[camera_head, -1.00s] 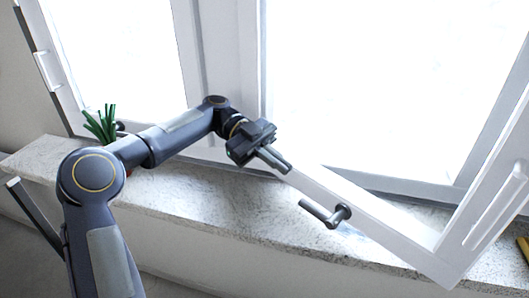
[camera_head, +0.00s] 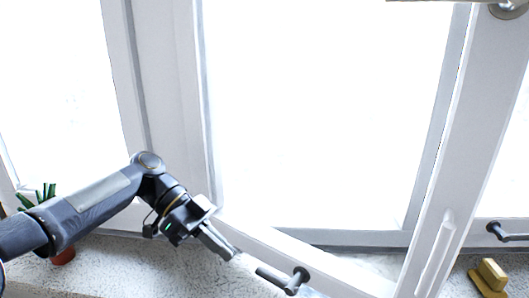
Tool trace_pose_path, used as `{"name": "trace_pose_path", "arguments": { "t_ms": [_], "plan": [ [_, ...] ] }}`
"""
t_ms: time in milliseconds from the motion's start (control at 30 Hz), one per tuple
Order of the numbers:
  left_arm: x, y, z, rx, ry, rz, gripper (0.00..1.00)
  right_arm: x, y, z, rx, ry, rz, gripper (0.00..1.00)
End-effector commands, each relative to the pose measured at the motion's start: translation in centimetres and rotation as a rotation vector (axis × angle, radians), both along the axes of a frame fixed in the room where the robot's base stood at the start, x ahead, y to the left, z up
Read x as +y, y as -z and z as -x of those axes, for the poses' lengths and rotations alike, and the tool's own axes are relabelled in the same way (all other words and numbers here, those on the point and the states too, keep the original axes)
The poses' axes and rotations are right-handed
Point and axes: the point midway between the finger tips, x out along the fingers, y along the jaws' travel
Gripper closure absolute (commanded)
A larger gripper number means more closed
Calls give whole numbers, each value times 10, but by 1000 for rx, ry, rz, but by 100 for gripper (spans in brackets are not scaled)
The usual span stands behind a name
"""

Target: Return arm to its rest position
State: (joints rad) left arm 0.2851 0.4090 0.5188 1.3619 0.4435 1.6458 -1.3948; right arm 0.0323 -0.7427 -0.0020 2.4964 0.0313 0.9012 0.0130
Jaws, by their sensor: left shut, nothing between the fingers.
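My left arm comes in from the lower left, stretched out over the window sill. My left gripper (camera_head: 232,255) is shut and empty. Its fingertips point down and to the right, in front of the lower frame of the open window sash (camera_head: 459,150). The sash's dark lever handle (camera_head: 290,282) lies a little to the right of and below the fingertips, with a visible gap between them. My right gripper is not in view.
A pale stone sill (camera_head: 120,262) runs along the bottom. A potted green plant (camera_head: 40,197) stands on it behind my left arm. A yellow-brown object (camera_head: 488,278) sits at the lower right, below another dark handle (camera_head: 505,233).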

Motion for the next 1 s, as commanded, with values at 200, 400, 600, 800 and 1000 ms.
{"name": "trace_pose_path", "arguments": {
  "t_ms": [200, 400, 600, 800, 1000],
  "plan": [
    [33, 23, 72, 159, -570, -407, 100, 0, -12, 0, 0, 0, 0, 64],
    [77, 57, 135, 285, -1141, -491, 100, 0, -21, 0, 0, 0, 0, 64],
    [99, 93, 177, 403, -1523, -388, 100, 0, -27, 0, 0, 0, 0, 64],
    [103, 109, 189, 460, -1650, -317, 100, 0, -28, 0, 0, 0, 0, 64],
    [103, 110, 190, 465, -1655, -316, 100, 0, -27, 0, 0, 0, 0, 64]
  ]
}}
